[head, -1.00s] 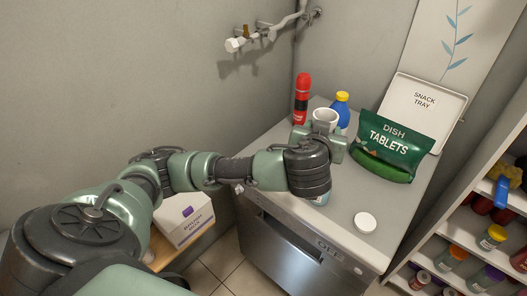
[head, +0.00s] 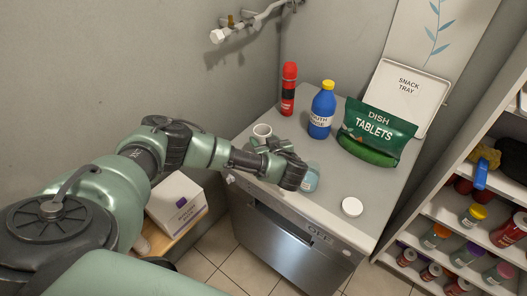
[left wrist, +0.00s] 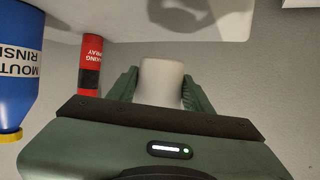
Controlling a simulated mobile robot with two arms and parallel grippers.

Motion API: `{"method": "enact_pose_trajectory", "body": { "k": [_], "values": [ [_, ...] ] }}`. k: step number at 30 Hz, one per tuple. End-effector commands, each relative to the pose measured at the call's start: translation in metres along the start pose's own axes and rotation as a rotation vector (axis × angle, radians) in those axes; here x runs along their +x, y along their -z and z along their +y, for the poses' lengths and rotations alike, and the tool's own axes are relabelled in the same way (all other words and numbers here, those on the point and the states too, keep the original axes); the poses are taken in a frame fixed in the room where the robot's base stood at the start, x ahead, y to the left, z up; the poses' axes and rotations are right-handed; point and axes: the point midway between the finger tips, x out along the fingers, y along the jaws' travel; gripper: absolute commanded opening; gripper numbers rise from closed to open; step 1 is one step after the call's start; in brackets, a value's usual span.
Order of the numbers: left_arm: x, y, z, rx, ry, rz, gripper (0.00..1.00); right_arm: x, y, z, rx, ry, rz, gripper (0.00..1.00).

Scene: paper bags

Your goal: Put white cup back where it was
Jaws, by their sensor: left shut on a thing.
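The white cup (head: 262,130) is upright at the left side of the counter top, in front of the red spray can. My left gripper (head: 268,142) is shut on it. In the left wrist view the cup (left wrist: 161,82) sits between the two green fingers of the left gripper (left wrist: 160,92). I cannot tell whether the cup's base touches the counter. My right gripper is not in view.
On the counter (head: 325,208) stand a red spray can (head: 289,90), a blue mouth rinse bottle (head: 322,110), a green dish tablets pouch (head: 375,132) and a snack tray (head: 405,95). A teal jar (head: 311,180) is partly behind my wrist. A white round lid (head: 352,207) lies at right.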

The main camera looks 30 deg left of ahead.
Motion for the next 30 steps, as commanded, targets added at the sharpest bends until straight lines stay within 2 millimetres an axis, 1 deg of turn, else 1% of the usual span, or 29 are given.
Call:
{"method": "enact_pose_trajectory", "body": {
  "k": [3,8,12,15,22,23,24,25,30],
  "values": [
    [0.006,-0.017,0.001,0.001,-0.001,0.001,0.05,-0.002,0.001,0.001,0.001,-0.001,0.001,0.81],
    [0.011,-0.029,0.002,0.000,-0.001,0.001,0.05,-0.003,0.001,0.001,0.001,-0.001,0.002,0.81],
    [0.019,-0.049,0.002,0.002,-0.001,0.000,0.05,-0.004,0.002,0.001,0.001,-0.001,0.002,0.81],
    [0.023,-0.058,0.002,0.001,-0.001,0.001,0.05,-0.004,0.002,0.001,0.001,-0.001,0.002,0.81],
    [0.024,-0.061,0.002,-0.001,-0.002,-0.001,0.05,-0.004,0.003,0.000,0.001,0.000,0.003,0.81],
    [0.024,-0.061,0.002,-0.001,-0.002,-0.001,0.56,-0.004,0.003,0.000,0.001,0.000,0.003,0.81],
    [0.024,-0.061,0.002,-0.001,-0.002,-0.001,0.67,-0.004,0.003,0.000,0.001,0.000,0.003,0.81],
    [0.024,-0.061,0.002,-0.001,-0.002,-0.001,0.72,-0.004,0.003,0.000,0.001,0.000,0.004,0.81],
    [0.024,-0.061,0.002,-0.001,-0.002,-0.001,0.72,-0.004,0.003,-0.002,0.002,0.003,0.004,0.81]
  ]
}}
